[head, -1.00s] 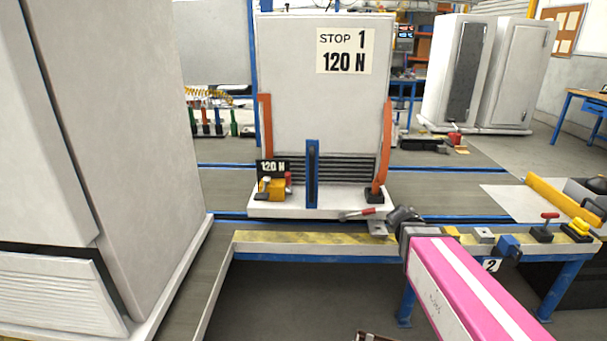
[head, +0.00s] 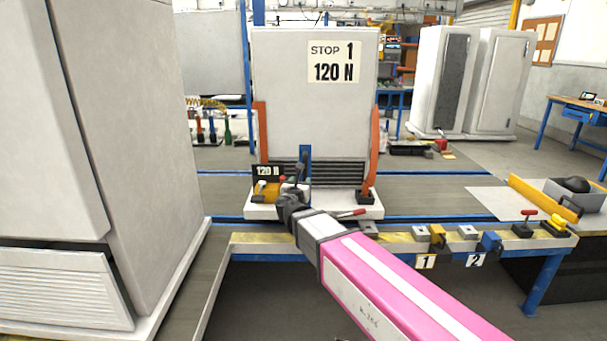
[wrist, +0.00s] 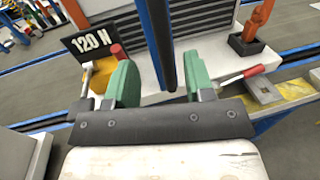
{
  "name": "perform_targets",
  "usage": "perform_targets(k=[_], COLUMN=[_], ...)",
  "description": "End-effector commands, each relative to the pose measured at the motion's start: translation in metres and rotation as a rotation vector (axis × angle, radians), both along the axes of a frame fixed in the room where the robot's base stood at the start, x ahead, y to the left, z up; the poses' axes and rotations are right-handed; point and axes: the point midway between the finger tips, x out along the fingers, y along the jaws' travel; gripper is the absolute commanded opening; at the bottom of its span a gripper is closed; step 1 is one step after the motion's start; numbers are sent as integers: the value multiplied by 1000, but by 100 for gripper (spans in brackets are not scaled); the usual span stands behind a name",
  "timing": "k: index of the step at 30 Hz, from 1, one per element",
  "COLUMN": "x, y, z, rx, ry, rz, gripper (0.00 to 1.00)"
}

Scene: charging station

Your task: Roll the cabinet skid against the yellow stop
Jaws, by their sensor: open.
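The tall pale cabinet (head: 320,110) with a "STOP 1 120 N" label stands upright on its white skid (head: 335,212) in the middle of the head view. A blue upright bar (head: 305,160) rises at its front and also shows in the wrist view (wrist: 160,40). My gripper (head: 290,192) is in front of the skid's left half. In the wrist view its green fingers (wrist: 160,80) are open, with the blue bar in line with the gap between them. I cannot tell whether they touch it. A long yellow bar (head: 541,196), possibly the stop, lies to the right.
A yellow-topped blue bench (head: 270,244) with clamps and tags 1 and 2 runs in front of the skid. A "120 N" sign (head: 267,171) stands on the skid's left. A large cabinet (head: 150,150) fills the left. Blue rails (head: 430,218) cross the floor.

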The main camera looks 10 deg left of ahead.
Motion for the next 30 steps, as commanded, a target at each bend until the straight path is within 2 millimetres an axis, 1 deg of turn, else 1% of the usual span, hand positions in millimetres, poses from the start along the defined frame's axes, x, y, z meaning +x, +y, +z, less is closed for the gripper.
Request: perform_targets(k=[5,15,18,22,30], x=[21,80,94,103,104], y=[1,4,4,4,3], z=[-1,-1,-1,-1,-1], rx=[3,5,5,5,5], ry=[1,2,2,2,2], rz=[-3,-3,-4,-2,-2], gripper=[48,48,48,48,48])
